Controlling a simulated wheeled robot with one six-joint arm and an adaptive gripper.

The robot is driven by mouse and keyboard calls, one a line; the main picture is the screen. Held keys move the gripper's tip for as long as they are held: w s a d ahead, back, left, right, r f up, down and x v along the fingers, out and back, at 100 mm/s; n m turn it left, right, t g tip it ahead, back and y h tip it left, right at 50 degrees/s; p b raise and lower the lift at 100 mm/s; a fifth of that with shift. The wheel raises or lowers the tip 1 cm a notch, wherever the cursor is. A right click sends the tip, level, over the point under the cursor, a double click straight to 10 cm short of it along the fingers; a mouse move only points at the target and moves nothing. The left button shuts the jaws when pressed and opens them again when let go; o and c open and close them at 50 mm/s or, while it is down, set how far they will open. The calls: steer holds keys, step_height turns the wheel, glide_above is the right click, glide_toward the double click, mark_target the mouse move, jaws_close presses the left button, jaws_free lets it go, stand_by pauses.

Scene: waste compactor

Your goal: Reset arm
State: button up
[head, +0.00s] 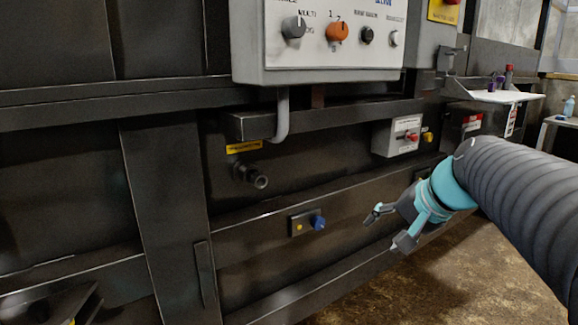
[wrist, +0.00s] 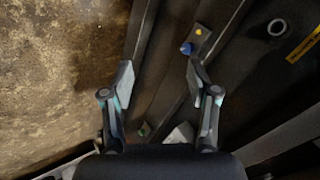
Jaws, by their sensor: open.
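My gripper (head: 388,229) is at the right of centre in the head view, at the end of my dark ribbed arm with teal parts. It is open and empty, beside the front of the dark compactor (head: 161,180). In the wrist view both fingers of my gripper (wrist: 159,78) show, spread apart with nothing between them but the machine's frame behind. A blue knob (head: 318,222) on a small plate is left of the gripper in the head view. The blue knob also shows beyond the right finger in the wrist view (wrist: 187,48).
A control panel (head: 335,75) with a black knob and an orange knob is above. A grey box (head: 398,136) with a red button is on the machine above the gripper. A round pipe fitting (head: 251,176) sticks out at centre. Bare brown floor (head: 430,285) lies below.

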steer(key=s+a+f+n+h, duration=0.1)
steer(key=s+f+n+h, duration=0.1)
steer(key=s+f, duration=0.4)
steer(key=s+a+f+n+g+h, duration=0.1)
steer(key=s+f+n, duration=0.4)
steer(key=s, duration=0.7)
steer(key=shift+s+a+f+h, duration=0.25)
steer(key=shift+f+h, duration=0.25)
steer(key=shift+f, duration=0.35)
